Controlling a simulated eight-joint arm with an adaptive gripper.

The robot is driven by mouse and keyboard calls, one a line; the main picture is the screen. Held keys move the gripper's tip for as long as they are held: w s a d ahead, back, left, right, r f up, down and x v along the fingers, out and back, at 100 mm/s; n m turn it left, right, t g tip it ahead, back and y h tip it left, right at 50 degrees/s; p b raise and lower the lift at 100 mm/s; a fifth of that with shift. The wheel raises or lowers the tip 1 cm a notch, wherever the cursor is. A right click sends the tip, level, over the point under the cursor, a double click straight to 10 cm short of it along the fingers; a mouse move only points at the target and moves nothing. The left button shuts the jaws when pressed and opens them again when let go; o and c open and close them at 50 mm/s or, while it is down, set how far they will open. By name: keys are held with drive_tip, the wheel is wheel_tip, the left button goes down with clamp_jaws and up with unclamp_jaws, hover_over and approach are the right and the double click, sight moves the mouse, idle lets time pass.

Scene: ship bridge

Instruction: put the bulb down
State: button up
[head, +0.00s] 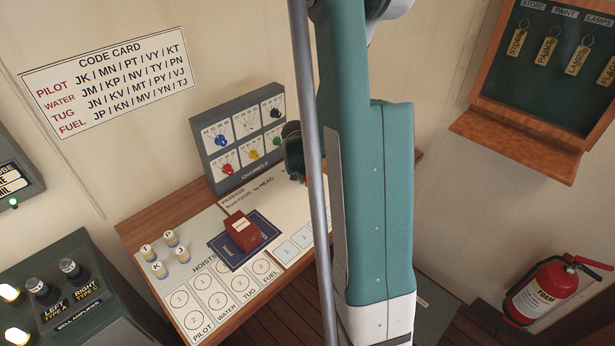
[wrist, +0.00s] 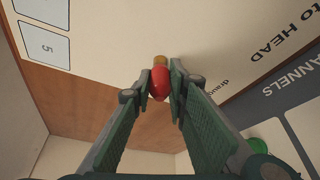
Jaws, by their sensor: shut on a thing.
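My gripper (head: 296,160) is over the right part of the wooden desk (head: 150,222), partly hidden by my own arm in the head view. In the wrist view my gripper (wrist: 160,84) is shut on a red bulb (wrist: 159,83) with a brass-coloured base. The base points away from my palm, towards the pale passage sheet (wrist: 215,45). I cannot tell whether the base touches the sheet. In the head view the bulb is hardly visible.
The grey channels panel (head: 213,176) with coloured dials stands at the back of the desk, close to my gripper.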

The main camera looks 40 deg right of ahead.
drive_tip(key=o, duration=0.7)
drive_tip(key=shift+f, duration=0.1)
drive_tip(key=p+v, duration=0.1)
drive_tip(key=v, duration=1.1)
drive_tip(key=shift+d, duration=0.1)
idle(0.8)
drive_tip(key=s+a+r+n+t+y, duration=0.1)
drive_tip(key=s+a+r+n, duration=0.15)
drive_tip(key=a+r, duration=0.6)
drive_tip(key=s+a+r+n+t+y, duration=0.15)
drive_tip(key=a+r+n, duration=0.25)
drive_tip(key=a, duration=0.9)
drive_tip(key=s+a+r+n+t+y, duration=0.1)
drive_tip(key=s+a+r+n, duration=0.1)
drive_tip(key=s+a, duration=0.3)
drive_tip(key=s+a+r+n+t, duration=0.1)
drive_tip(key=s+a+r+n, duration=0.2)
drive_tip(key=a, duration=0.9)
drive_tip(key=s+n, duration=0.1)
drive_tip(key=s, duration=0.2)
drive_tip(key=shift+s+t+y, duration=0.3)
drive_tip(key=shift+t+y, duration=0.05)
